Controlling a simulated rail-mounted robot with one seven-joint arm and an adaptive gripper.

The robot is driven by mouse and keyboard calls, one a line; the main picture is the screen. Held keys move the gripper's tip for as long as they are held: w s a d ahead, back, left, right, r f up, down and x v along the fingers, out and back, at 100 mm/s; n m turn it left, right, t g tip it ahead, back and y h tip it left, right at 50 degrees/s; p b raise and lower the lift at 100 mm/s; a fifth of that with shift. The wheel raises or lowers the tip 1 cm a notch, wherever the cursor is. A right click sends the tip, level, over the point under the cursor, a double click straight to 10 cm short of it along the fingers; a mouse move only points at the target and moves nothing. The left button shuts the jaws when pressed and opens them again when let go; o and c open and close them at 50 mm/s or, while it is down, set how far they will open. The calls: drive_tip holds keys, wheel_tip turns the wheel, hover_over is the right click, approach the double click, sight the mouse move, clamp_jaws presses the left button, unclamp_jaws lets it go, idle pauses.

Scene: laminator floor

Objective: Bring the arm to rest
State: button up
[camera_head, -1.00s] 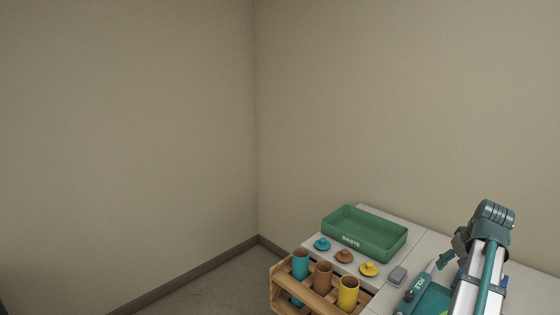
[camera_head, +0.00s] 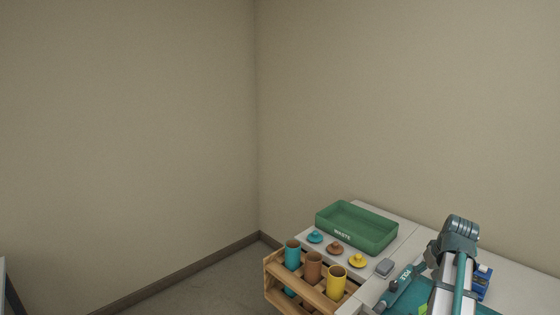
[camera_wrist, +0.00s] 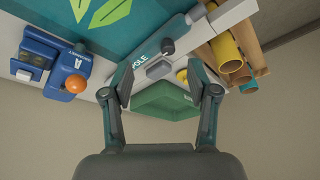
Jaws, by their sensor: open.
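My gripper (camera_wrist: 160,84) is open in the wrist view, its two fingers apart with nothing between them. A green bin (camera_wrist: 166,100) and a small grey block (camera_wrist: 158,69) show behind the gap between the fingers, and no contact is visible. My arm (camera_head: 455,265) stands over the worktop at the lower right of the head view, bent at a grey joint. The fingers are hard to make out there.
The green waste bin (camera_head: 357,228) stands at the worktop's back left. Three coloured lids (camera_head: 335,248) lie before it. A wooden rack (camera_head: 318,298) holds three tubes. A blue device (camera_wrist: 60,62) with an orange knob stands beside a teal panel (camera_wrist: 130,25).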

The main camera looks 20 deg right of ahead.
drive_tip(key=w+a+f+n+g+y, duration=0.1)
drive_tip(key=w+a+f, duration=0.3)
drive_tip(key=a+f, duration=0.7)
drive_tip(key=w+a+f+n+g, duration=0.1)
drive_tip(key=w+a+f, duration=0.5)
drive_tip(key=a, duration=0.8)
drive_tip(key=s+a+f+n+g, duration=0.1)
drive_tip(key=s+a+f, duration=0.3)
drive_tip(key=a+f, duration=0.5)
drive_tip(key=s+a+f+g, duration=0.1)
drive_tip(key=s+a+f, duration=0.35)
drive_tip(key=a, duration=0.85)
drive_tip(key=s+f+g+b, duration=0.6)
drive_tip(key=s+f+b, duration=0.4)
drive_tip(key=s+f, duration=1.8)
drive_tip(key=shift+s+f+g, duration=0.35)
drive_tip(key=shift+s+g, duration=0.05)
